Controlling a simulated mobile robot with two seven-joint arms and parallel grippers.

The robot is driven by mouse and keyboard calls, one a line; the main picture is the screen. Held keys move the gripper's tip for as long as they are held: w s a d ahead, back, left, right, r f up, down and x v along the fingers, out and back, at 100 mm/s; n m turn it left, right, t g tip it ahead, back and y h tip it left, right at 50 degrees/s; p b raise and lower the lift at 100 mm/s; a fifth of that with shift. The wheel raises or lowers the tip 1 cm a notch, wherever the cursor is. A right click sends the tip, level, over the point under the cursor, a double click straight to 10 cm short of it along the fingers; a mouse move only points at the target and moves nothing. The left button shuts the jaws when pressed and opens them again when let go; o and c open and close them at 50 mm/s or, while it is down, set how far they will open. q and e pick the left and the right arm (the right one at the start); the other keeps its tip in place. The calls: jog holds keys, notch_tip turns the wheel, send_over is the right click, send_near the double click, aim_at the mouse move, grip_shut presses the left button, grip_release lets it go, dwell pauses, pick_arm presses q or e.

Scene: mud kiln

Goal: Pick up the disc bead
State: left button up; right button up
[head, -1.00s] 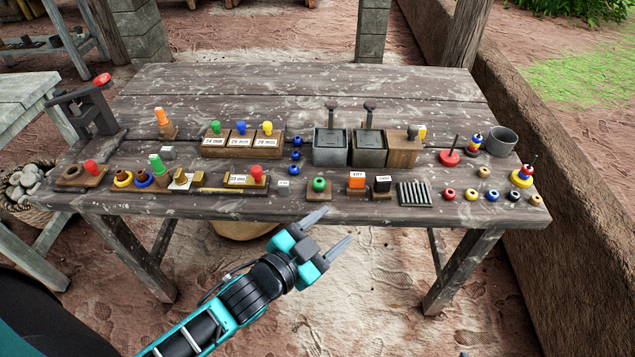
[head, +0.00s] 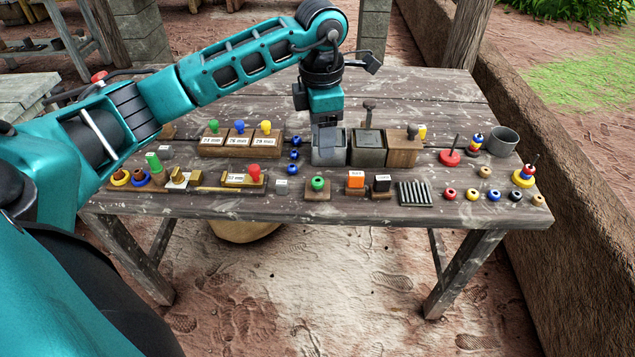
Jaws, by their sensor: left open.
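Several small round beads stand in a row at the table's front right: a red bead (head: 449,194), a yellow bead (head: 471,195), a blue bead (head: 493,195), a black bead (head: 515,196) and a tan bead (head: 537,200). Another tan bead (head: 485,172) lies behind them. Dark blue beads (head: 294,155) form a short column left of the grey boxes. I cannot tell which is the disc bead. My left gripper (head: 328,148) is open, points down and covers part of the left grey box (head: 328,158). Its fingers are hard to make out. My right gripper is not in view.
A second grey box (head: 368,150) with a handle and a wooden box (head: 402,151) stand beside it. Stacked rings on pegs (head: 450,157) and a grey cup (head: 502,142) are at right. A ridged plate (head: 415,193) lies in front. My left arm covers the table's back left.

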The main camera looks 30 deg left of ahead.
pick_arm(q)
send_over(318, 182)
notch_tip(318, 182, down, 6)
jog(key=shift+f, duration=0.1)
jog(key=shift+w+a+f+b, duration=0.1)
jog(key=shift+f+b, duration=0.1)
jog(key=shift+f, duration=1.4)
jog(key=shift+w+a+f+b, duration=0.1)
jog(key=shift+f+b, duration=0.05)
jog(key=shift+f, duration=1.4)
jog(key=shift+c, duration=0.2)
jog(key=shift+r, duration=0.1)
jog(key=c, duration=1.1)
